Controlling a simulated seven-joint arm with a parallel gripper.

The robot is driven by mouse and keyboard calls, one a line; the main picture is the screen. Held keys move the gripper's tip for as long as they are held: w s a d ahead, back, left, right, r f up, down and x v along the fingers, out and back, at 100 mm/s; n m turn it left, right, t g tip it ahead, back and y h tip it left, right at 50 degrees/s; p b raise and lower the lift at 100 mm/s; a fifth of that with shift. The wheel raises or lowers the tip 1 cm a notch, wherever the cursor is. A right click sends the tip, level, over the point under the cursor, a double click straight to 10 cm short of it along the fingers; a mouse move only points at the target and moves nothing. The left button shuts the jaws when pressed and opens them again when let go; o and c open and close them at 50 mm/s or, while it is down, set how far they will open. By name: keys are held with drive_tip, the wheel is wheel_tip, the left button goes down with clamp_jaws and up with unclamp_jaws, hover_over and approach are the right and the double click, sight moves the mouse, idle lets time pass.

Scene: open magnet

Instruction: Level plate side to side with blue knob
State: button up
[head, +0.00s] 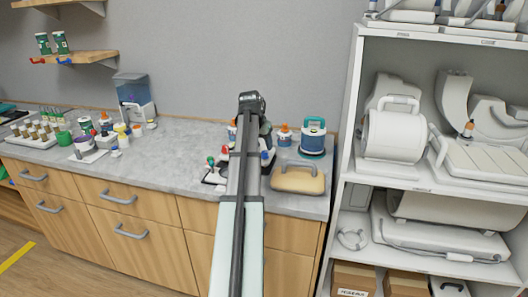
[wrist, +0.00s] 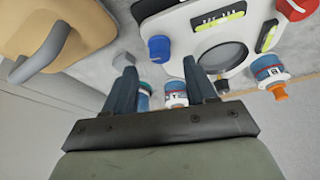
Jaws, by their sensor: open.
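The plate (wrist: 200,42) is white with dark edges and shows in the wrist view, cut off at the top. The blue knob (wrist: 159,48) stands at its near left corner. A red knob (wrist: 299,6) is at its right. Two yellow-green bubble levels (wrist: 217,20) (wrist: 265,37) lie on it, by a round dark window (wrist: 222,56); the bubbles are too small to read. My gripper (wrist: 159,66) is open and empty, its fingers either side of the blue knob's line, apparently short of it. In the head view, my arm mostly hides the plate (head: 268,163).
A tan block with a handle (head: 298,179) lies right of the plate; the wrist view shows it (wrist: 85,25) at upper left. Small bottles (wrist: 268,68) and a teal-capped jar (head: 313,136) stand near. A white shelf (head: 350,120) rises right.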

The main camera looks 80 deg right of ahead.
sight(264, 152)
drive_tip(key=shift+x, duration=2.6)
drive_tip(key=shift+c, duration=0.2)
clamp_jaws()
drive_tip(key=m+g, duration=0.1)
drive_tip(key=m, duration=0.1)
drive_tip(key=shift+w+d+m, duration=0.1)
drive_tip(key=shift+m, duration=0.2)
drive_tip(key=shift+m+g+y, duration=0.6)
drive_tip(key=shift+m+g, duration=0.1)
drive_tip(key=shift+m, duration=1.1)
